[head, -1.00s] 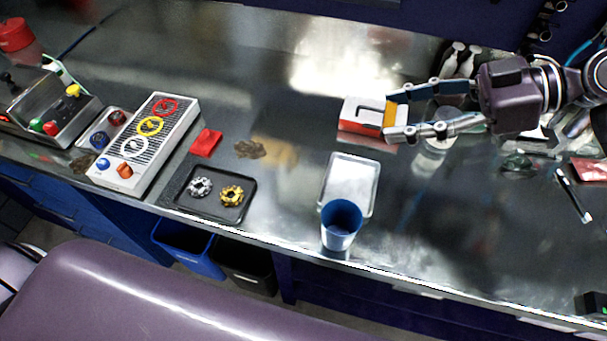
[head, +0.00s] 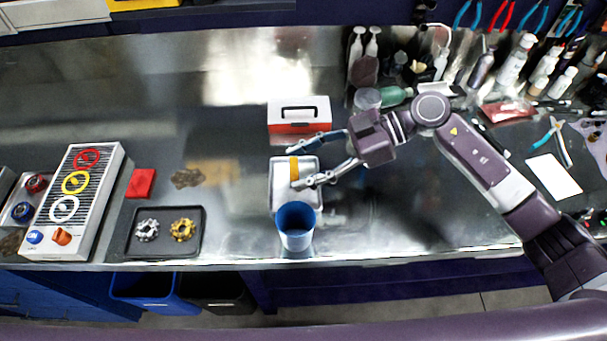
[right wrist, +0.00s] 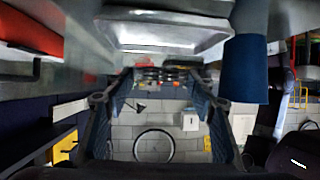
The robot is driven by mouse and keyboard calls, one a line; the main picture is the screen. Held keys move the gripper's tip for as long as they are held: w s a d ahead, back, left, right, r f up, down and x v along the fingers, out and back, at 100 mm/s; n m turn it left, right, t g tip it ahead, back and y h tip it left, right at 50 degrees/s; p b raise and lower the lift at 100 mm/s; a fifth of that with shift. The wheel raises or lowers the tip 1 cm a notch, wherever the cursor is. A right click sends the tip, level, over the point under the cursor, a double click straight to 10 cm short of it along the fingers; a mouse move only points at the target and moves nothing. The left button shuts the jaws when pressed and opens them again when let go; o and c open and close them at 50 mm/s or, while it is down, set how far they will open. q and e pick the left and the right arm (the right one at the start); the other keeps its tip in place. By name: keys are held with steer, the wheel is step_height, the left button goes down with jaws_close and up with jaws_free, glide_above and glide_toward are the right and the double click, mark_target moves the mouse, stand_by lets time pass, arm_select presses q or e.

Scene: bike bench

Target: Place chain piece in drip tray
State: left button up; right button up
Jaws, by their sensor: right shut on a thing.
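My right gripper (head: 292,168) is shut on a small yellow-orange strip (head: 294,176), which I take to be the chain piece. It holds the strip over the back part of a shallow silver tray (head: 279,200), which I take to be the drip tray. I cannot tell the height above it. In the right wrist view the tray (right wrist: 165,34) shows at the top; the held piece is not clear there. My left gripper is not in view.
A blue cup (head: 296,228) stands at the tray's front edge. A red and white box (head: 299,122) is behind the tray. A black tray (head: 139,247) with two cogs lies left. Bottles (head: 483,66) crowd the back right. Bare bench lies between the trays.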

steer(key=shift+f, duration=2.2)
steer(key=o, duration=1.2)
steer(key=shift+f, duration=0.15)
steer(key=shift+c, duration=0.2)
steer(key=shift+r, duration=0.2)
steer(key=b+v, duration=0.2)
steer(key=v, duration=0.8)
steer(key=shift+d, duration=0.35)
steer(key=shift+w+d+r, duration=0.1)
steer(key=shift+d+r, duration=0.3)
steer(key=shift+d, duration=0.15)
